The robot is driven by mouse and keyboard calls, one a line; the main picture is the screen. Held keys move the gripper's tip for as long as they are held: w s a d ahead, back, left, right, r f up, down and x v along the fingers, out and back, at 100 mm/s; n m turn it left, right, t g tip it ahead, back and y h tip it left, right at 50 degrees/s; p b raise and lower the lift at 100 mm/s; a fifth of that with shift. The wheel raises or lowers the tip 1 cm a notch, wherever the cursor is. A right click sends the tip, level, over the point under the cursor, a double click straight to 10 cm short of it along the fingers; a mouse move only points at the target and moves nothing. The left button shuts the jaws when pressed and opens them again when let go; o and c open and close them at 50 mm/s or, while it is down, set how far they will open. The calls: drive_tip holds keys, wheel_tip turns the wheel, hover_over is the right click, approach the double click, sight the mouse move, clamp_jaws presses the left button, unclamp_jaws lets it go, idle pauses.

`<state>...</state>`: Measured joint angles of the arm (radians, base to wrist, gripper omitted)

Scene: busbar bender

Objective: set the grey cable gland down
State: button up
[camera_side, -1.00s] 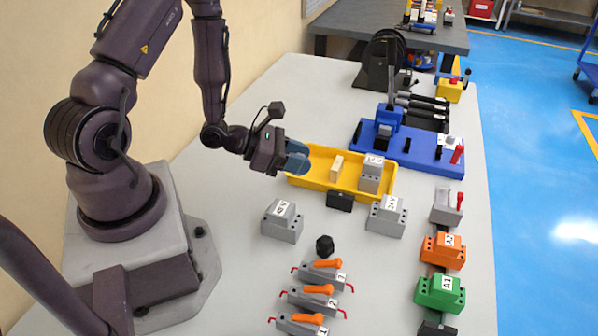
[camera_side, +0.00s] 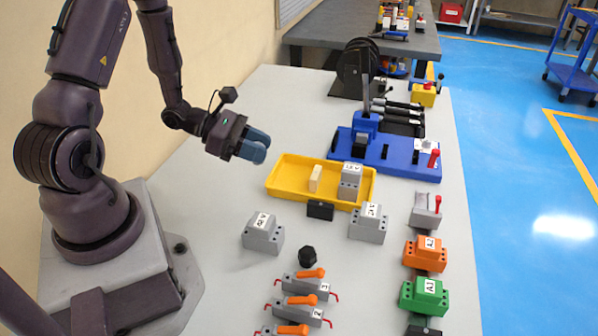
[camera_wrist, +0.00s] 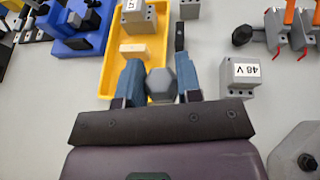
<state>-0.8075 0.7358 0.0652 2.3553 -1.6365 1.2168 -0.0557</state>
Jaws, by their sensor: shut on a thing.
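The grey cable gland (camera_wrist: 160,84) shows in the wrist view as a hexagonal grey piece between the two blue fingertips. My gripper (camera_side: 255,146) is shut on it and holds it in the air. In the side view the fingers hide the gland. There the gripper appears up and left of the yellow tray (camera_side: 278,188). In the wrist view the fingers overlap the near end of the tray (camera_wrist: 103,83).
The tray holds a beige block (camera_side: 315,178) and a grey terminal block (camera_side: 349,184). A 48 V block (camera_side: 263,236), a black block (camera_side: 320,210) and a black knob (camera_side: 307,257) stand nearby. A blue bender (camera_side: 400,158) is behind. The table left of the tray is bare.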

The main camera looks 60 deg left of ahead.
drive_tip(key=w+a+f, duration=0.2)
drive_tip(key=w, duration=0.2)
hover_over(291, 180)
drive_tip(key=f, duration=0.5)
drive_tip(key=shift+s+d+f, duration=0.15)
drive_tip(key=shift+s+f, duration=0.1)
drive_tip(key=shift+w+f, duration=0.15)
drive_tip(key=shift+f, duration=1.65)
drive_tip(key=shift+f, duration=0.1)
drive_tip(key=o, duration=0.9)
